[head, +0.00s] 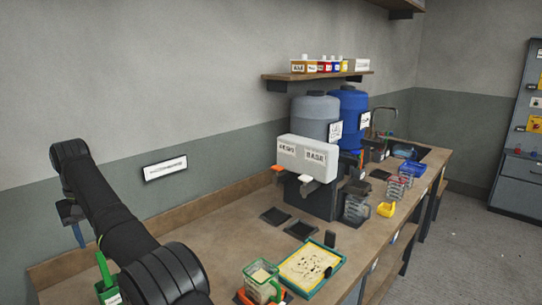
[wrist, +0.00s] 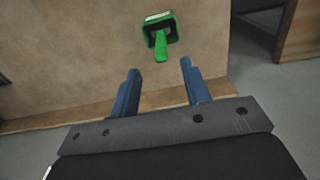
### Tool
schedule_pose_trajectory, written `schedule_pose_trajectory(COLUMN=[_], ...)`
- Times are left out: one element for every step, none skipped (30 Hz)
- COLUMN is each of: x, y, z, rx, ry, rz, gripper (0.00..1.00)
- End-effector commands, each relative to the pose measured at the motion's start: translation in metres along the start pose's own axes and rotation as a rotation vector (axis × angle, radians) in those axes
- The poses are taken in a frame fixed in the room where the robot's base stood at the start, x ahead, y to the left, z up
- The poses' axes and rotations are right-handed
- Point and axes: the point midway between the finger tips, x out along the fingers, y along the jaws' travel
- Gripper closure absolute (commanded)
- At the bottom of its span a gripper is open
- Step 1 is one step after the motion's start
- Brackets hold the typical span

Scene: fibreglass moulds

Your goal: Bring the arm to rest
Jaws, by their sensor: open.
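My gripper (wrist: 160,68) is open in the wrist view, with two blue fingers apart and nothing between them. Beyond the fingertips is a green container with a green handle (wrist: 161,45), standing on the wooden bench (wrist: 70,60). In the head view my gripper (head: 76,226) hangs at the far left, partly hidden by my dark arm. The green handle (head: 104,270) shows just right of and below it, near the bottom edge. The handle and the gripper look apart.
A green-rimmed tray (head: 312,268) and a clear green-handled jug (head: 262,281) stand at the bench front. A dispenser (head: 308,160) with grey and blue drums (head: 348,115) stands farther back. A shelf (head: 318,75) holds small bottles. The bench's middle left is clear.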

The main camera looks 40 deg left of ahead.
Motion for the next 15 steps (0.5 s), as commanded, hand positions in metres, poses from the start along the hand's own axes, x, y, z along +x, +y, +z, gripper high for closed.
schedule_pose_trajectory(x=[-0.004,-0.006,-0.009,-0.011,-0.013,-0.01,-0.007,-0.005,-0.002,0.001,0.003,0.007,0.009,0.012,0.016], y=[0.0,0.0,0.0,0.0,0.0,0.0,0.0,0.0,0.0,0.0,0.0,0.0,0.0,0.0,0.0], z=[0.0,0.0,0.0,0.0,0.0,0.001,0.001,0.001,0.001,0.001,0.001,0.001,0.001,0.001,0.001], rx=[0.0,0.0,0.0,0.0,0.0,0.0,0.0,0.0,0.0,0.0,0.0,0.0,0.0,0.0,0.0], ry=[0.001,0.002,0.002,0.001,0.001,-0.002,-0.003,-0.002,-0.002,-0.003,-0.002,-0.003,-0.002,-0.002,-0.003], rz=[0.0,0.0,0.0,0.0,0.0,0.0,0.0,0.0,0.0,0.0,0.0,0.0,0.0,0.0,0.0], gripper=[0.57,0.57,0.57,0.57,0.57,0.57,0.57,0.57,0.57,0.57,0.57,0.57,0.57,0.57,0.57])
